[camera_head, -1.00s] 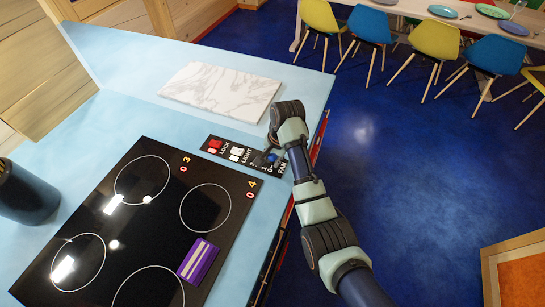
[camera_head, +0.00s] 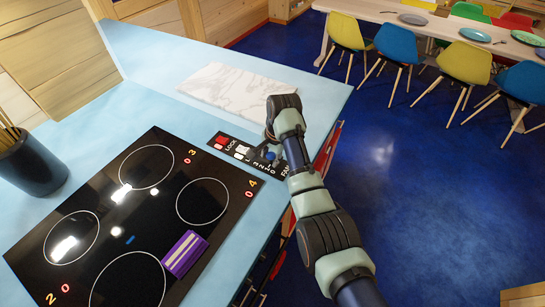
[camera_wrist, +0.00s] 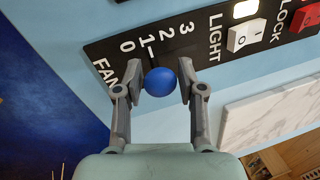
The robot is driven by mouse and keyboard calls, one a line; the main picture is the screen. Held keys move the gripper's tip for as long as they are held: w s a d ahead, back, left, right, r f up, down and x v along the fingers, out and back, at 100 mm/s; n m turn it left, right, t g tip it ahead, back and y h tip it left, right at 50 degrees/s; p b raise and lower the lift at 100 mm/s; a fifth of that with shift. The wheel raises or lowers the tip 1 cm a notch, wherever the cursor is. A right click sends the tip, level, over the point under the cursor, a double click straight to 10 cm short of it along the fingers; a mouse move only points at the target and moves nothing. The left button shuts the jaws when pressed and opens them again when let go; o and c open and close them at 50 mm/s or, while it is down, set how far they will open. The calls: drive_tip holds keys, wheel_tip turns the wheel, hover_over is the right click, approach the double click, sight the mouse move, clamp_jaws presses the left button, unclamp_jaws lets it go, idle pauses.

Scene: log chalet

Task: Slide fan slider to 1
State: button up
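The fan slider's blue round knob (camera_wrist: 160,81) is in the middle of the wrist view, beside a black strip marked FAN with 0, 1, 2 and 3. In the picture the knob lies below the 1 and 2 marks. It stands in front of the slot, so its exact setting is hard to tell. In the head view the knob (camera_head: 270,155) shows under my gripper (camera_head: 268,141), which partly covers the scale.
The red LOCK switch (camera_head: 220,140) and white LIGHT switch (camera_head: 242,150) are on the same panel. A black cooktop (camera_head: 120,215) with a purple object (camera_head: 184,254) lies beside it. A marble board (camera_head: 230,84) lies behind on the blue counter. A dark pot (camera_head: 32,165) stands left.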

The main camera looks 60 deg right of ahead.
sight(271, 153)
drive_tip(key=shift+o, duration=0.9)
drive_tip(key=r, duration=0.3)
drive_tip(key=s+r, duration=0.1)
drive_tip(key=r, duration=0.3)
drive_tip(key=shift+s+a+r, duration=0.2)
